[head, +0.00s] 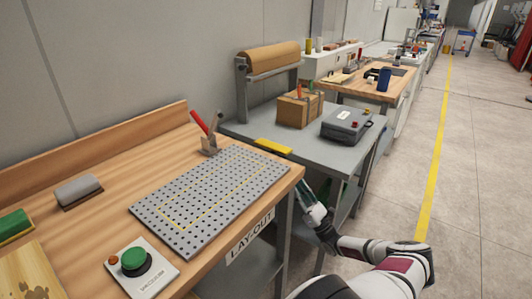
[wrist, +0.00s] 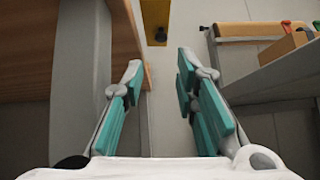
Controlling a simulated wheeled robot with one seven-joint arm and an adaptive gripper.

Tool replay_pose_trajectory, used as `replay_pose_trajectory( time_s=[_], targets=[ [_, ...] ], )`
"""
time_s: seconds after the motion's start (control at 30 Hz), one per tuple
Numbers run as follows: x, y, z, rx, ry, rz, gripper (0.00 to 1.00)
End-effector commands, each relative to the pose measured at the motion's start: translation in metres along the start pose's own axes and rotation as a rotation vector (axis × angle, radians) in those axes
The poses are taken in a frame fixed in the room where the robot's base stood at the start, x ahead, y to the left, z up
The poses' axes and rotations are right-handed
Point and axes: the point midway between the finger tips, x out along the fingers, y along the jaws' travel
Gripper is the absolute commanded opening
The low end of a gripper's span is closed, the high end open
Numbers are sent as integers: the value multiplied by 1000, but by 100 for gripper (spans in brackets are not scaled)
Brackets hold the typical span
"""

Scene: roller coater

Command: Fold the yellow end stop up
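The yellow end stop (head: 273,146) is a short flat bar at the far end of the wooden bench, beside the perforated plate. It appears folded down, roughly level with the bench top. My gripper (head: 304,186) is low beside the bench's right end, near the grey table. In the wrist view my gripper (wrist: 159,68) has its teal fingers apart with nothing between them. The yellow piece lies beyond the fingertips, not touching them.
The wooden bench (head: 97,179) carries the perforated plate (head: 215,200), a red-handled clamp (head: 208,135) and a green button box (head: 135,262). The grey table (head: 322,155) holds a cardboard box (head: 299,109) and a grey case (head: 347,125). Open floor (head: 490,190) lies to the right.

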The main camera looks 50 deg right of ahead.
Motion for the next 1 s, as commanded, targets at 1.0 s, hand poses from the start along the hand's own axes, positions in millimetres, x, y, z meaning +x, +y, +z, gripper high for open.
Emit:
replay_pose_trajectory(
  time_s=[1.0],
  targets=[
    [131, -1, 1, -1, -2, -4, 27]
  ],
)
